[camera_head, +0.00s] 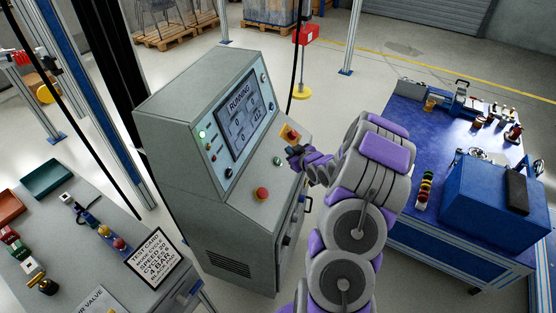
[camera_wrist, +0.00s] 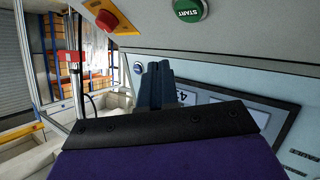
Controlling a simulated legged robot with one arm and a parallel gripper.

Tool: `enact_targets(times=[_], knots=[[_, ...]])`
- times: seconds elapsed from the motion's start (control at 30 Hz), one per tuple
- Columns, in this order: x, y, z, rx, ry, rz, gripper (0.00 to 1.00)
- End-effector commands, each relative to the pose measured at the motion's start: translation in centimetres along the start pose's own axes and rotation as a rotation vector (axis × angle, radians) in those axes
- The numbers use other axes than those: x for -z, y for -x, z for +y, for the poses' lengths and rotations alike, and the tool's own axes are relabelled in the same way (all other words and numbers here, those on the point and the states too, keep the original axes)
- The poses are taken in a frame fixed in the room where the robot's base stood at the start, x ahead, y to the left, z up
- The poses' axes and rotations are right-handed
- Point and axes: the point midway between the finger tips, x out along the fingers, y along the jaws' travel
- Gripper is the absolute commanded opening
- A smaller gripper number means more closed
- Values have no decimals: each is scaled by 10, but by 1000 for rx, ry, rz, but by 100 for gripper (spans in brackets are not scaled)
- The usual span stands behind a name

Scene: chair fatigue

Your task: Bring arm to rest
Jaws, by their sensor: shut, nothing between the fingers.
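My gripper (camera_head: 292,151) is in front of the grey control console (camera_head: 170,110), near its sloped panel. In the wrist view my gripper's dark fingers (camera_wrist: 158,84) are together with nothing between them. My purple and grey arm is extended from the lower middle of the head view up to the console. The console's screen (camera_head: 240,112) reads RUNNING. A red button on a yellow plate (camera_head: 290,134) is just beside the gripper, and it also shows in the wrist view (camera_wrist: 107,20). A green START button (camera_wrist: 190,8) is at the top of the wrist view. I cannot tell whether the gripper touches the panel.
A second red button (camera_head: 262,194) is lower on the console. A blue workbench (camera_head: 420,125) with tools and a blue box (camera_head: 490,200) stands to the right. A grey table (camera_head: 80,265) with a test card (camera_head: 151,258) is at the left. Open floor lies behind.

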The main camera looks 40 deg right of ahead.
Motion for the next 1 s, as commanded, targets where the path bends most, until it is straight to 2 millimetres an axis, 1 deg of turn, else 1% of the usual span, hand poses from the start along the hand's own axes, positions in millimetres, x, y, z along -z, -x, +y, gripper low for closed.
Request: enact_targets(times=[0.77,0.87,0.97,1.0], knots=[[1,0,-2,2,1,-7,0],[11,0,-9,10,6,-38,0],[29,4,-23,25,17,-101,0],[36,7,-31,32,20,-135,0]])
